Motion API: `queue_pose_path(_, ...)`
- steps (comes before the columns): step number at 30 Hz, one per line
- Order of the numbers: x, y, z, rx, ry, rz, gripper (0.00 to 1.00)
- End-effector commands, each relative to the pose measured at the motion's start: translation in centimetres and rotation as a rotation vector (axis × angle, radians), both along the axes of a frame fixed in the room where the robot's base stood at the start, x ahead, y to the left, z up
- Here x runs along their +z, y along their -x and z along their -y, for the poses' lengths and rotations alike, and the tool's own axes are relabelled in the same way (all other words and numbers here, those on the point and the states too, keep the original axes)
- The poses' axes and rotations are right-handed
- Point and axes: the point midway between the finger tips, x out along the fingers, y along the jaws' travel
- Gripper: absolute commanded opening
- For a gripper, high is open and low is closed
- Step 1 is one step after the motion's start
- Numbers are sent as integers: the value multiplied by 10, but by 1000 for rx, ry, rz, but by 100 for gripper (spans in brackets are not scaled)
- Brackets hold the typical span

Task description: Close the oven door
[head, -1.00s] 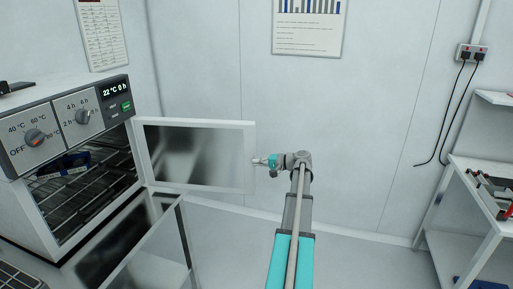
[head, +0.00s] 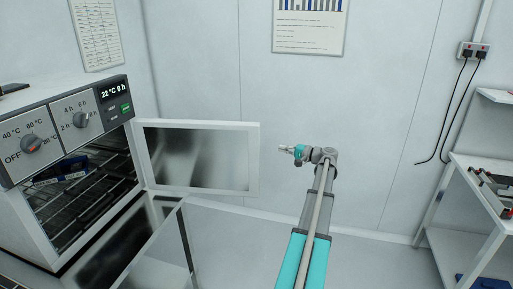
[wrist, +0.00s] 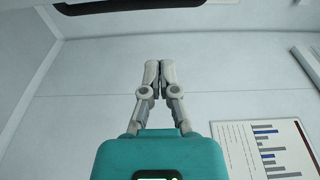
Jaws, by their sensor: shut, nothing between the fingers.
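The oven (head: 68,138) stands at the left in the head view, with dials and a lit display on its front. Its door (head: 253,160) stands wide open, hinged at the oven's right side and reaching out to the right, with a dark glass pane. Wire racks and a dark blue item (head: 62,170) show inside. My gripper (head: 283,148) is to the right of the door's free edge, pointing left, apart from it in the picture. In the wrist view the fingers (wrist: 159,66) are together and empty.
A shiny metal surface (head: 150,258) lies below the door. A white bench (head: 462,165) with tools stands at the right. Charts hang on the white wall, one also visible in the wrist view (wrist: 262,150). Open floor lies between the oven and the bench.

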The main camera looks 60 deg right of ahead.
Motion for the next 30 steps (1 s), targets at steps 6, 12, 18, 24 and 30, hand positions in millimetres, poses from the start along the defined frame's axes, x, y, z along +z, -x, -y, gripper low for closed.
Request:
queue_pose_path(6, 1, 4, 3, -7, -2, 7, 0)
queue_pose_path(12, 1, 4, 3, -6, -2, 6, 0)
queue_pose_path(18, 1, -2, 2, -5, -2, 6, 0)
queue_pose_path(24, 1, -17, 0, -5, -2, 6, 0)
queue_pose_path(30, 1, -44, -5, -4, -2, 6, 0)
